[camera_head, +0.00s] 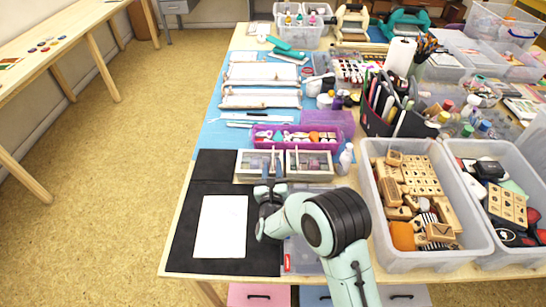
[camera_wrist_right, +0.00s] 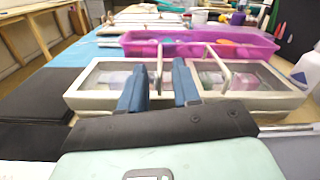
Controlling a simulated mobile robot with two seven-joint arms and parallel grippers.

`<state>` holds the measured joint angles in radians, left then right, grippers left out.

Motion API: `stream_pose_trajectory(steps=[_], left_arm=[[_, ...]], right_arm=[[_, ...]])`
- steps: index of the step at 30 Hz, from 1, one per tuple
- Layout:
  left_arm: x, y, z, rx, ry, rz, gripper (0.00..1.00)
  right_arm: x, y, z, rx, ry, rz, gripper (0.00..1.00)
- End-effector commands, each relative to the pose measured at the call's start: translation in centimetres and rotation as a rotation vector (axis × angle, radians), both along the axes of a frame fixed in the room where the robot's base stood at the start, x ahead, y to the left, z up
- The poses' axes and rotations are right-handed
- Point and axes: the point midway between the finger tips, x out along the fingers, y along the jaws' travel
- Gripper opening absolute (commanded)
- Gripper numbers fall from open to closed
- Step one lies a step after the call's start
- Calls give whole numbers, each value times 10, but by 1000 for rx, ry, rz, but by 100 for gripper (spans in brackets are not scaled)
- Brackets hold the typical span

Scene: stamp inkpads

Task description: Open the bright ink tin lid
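A cream two-part ink tin (camera_head: 285,178) with clear-windowed lids stands near the front of the table; it also shows in the right wrist view (camera_wrist_right: 190,100). The left lid (camera_wrist_right: 105,75) and right lid (camera_wrist_right: 270,76) both look shut. A thin handle (camera_wrist_right: 159,66) stands by the left lid, and another handle (camera_wrist_right: 226,75) by the right lid. My right gripper (camera_head: 271,166) is at the tin's front side. Its blue fingers (camera_wrist_right: 159,63) are apart, with the left handle showing between them; contact cannot be told. My left gripper is not in view.
A purple tray (camera_head: 262,142) lies just behind the tin, and a small white bottle (camera_head: 346,157) stands to its right. A black mat (camera_head: 183,240) with white paper (camera_head: 222,228) lies at left. A crate of wooden stamps (camera_head: 478,240) is at right.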

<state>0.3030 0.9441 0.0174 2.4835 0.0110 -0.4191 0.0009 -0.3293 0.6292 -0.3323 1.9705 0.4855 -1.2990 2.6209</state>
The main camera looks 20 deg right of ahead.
Motion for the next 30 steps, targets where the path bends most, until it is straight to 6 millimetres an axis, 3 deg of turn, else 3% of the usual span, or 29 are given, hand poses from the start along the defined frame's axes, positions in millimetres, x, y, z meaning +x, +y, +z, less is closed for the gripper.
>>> stream_pose_trajectory(steps=[3, 9, 20, 23, 30], left_arm=[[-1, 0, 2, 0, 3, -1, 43], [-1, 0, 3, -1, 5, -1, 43], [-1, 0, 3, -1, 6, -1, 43], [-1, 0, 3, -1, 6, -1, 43], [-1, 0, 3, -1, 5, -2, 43]], right_arm=[[20, -9, 0, -2, 0, 0, 32], [38, -18, -1, -1, 1, 1, 32], [42, -21, 0, 0, 0, 0, 32], [42, -20, 0, 0, 0, 0, 2], [42, -21, 0, -1, 0, -1, 0]])
